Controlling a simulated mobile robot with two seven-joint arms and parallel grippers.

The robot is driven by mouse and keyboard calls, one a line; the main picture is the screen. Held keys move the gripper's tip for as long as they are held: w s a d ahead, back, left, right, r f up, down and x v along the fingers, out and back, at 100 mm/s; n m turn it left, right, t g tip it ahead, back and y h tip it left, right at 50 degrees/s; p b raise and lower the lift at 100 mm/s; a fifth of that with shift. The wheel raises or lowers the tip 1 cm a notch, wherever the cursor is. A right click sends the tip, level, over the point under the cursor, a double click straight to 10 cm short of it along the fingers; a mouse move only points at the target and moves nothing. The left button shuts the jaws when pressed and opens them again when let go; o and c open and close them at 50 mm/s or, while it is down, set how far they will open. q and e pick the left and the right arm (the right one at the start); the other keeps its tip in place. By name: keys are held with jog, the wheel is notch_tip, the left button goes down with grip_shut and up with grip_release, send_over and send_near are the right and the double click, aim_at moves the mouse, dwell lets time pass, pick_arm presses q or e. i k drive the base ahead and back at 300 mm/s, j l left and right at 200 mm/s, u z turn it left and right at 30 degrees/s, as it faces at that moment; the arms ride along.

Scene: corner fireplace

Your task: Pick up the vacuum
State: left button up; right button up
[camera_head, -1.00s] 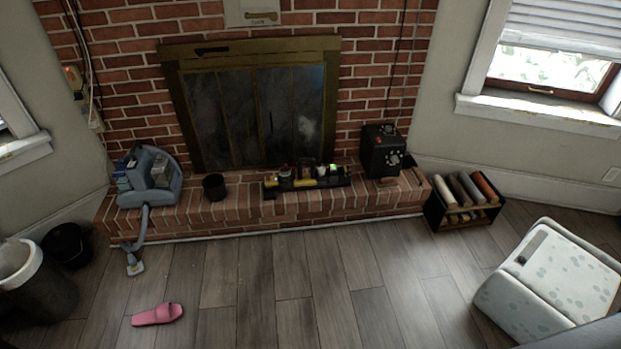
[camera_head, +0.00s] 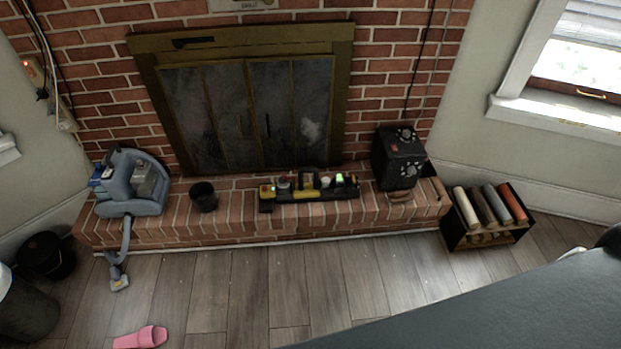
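The vacuum (camera_head: 130,183) is a blue-grey machine with clear and blue containers on it. It stands at the left end of the raised brick hearth. Its grey hose (camera_head: 124,240) hangs over the hearth's front edge, and the nozzle (camera_head: 119,281) rests on the wood floor. Neither of my grippers is in view, so nothing of mine is seen touching the vacuum.
On the hearth (camera_head: 235,229) stand a black cup (camera_head: 203,197), a tray of small tools (camera_head: 308,189) and a black box (camera_head: 398,157). A rack of rolls (camera_head: 487,217) stands right, bins (camera_head: 43,255) left, a pink slipper (camera_head: 141,338) in front. A dark shape covers the lower right.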

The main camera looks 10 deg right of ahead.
aim_at(301, 192)
jog(key=i+l+u, duration=0.25)
jog(key=i+l, duration=0.75)
jog(key=i, duration=0.15)
